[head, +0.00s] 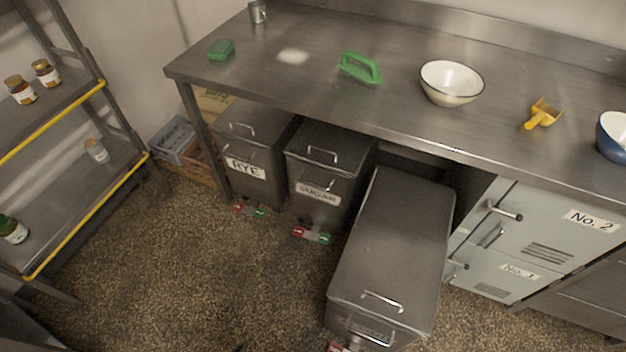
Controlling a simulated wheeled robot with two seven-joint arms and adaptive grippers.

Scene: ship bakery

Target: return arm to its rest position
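Neither of my grippers shows in the head view, and no part of my arms can be made out with certainty. The steel worktable (330,103) runs across the top of the view. On it stand a cream bowl (451,83) with a dark rim, a yellow scoop (541,114), a green-handled tool (361,68), a green block (221,49), a metal cup (257,12) and a blue bowl (612,136) cut off by the right edge.
Bins marked RYE (245,168) and SUGAR (319,192) stand under the table. A third bin (393,250) juts out onto the floor. A grey cabinet (540,236) stands right. A rack (75,190) with jars stands left. The speckled floor (200,275) between is clear.

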